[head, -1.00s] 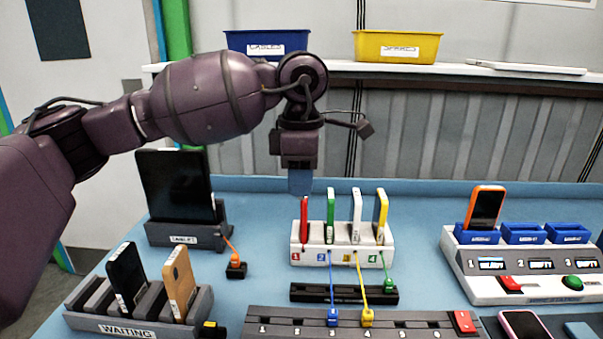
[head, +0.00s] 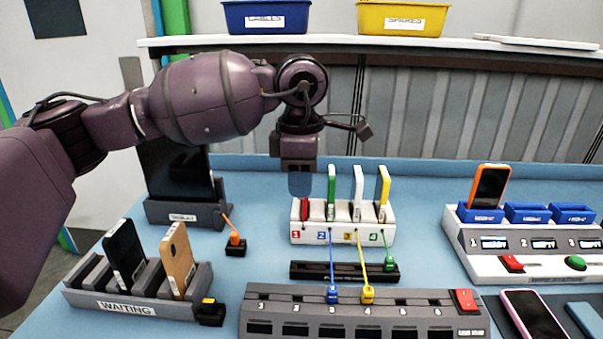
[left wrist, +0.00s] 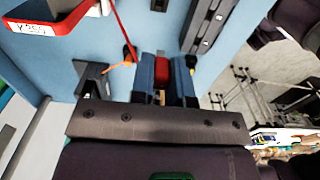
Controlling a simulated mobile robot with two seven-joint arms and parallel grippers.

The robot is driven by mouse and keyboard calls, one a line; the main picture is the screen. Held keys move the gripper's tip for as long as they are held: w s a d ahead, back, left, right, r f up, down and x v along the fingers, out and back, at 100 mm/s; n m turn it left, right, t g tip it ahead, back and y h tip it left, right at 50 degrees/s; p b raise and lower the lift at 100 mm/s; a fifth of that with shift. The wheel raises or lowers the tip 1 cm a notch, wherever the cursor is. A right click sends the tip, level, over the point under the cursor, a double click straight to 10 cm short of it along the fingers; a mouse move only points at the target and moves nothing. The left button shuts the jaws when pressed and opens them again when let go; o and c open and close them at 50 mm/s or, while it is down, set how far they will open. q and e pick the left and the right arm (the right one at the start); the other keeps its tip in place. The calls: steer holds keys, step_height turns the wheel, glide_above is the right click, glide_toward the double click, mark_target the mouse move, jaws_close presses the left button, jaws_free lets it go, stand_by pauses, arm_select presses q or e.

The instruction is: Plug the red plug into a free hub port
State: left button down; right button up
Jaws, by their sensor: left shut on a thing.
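My left gripper (head: 300,190) hangs pointing down. In the head view its tip overlaps the red bank (head: 305,211) in slot 1 of the white charger (head: 340,237). In the left wrist view its blue fingers are shut on the small red plug (left wrist: 160,69), and a red cable runs from it to the upper left. The plug is hidden in the head view. The grey hub (head: 425,307) lies at the front, with a blue plug (head: 332,294) and a yellow plug (head: 367,294) in it. Its other ports look empty. My right gripper is not in view.
A black strip (head: 320,270) with a green plug (head: 390,264) lies between charger and hub. An orange plug (head: 235,240) sits left, by the tablet stand (head: 160,213). The waiting rack (head: 85,303) holds two phones. A docking station (head: 540,282) stands right.

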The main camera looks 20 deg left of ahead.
arm_select(q)
steer(key=shift+f+b, duration=0.35)
steer(key=shift+f, duration=1.15)
steer(key=shift+f+b, duration=0.7)
steer(key=shift+f, duration=2.2)
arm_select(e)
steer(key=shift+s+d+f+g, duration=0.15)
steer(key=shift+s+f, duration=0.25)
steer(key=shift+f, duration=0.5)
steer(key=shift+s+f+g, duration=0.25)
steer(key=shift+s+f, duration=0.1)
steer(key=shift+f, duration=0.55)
arm_select(q)
steer(key=shift+s, duration=0.1)
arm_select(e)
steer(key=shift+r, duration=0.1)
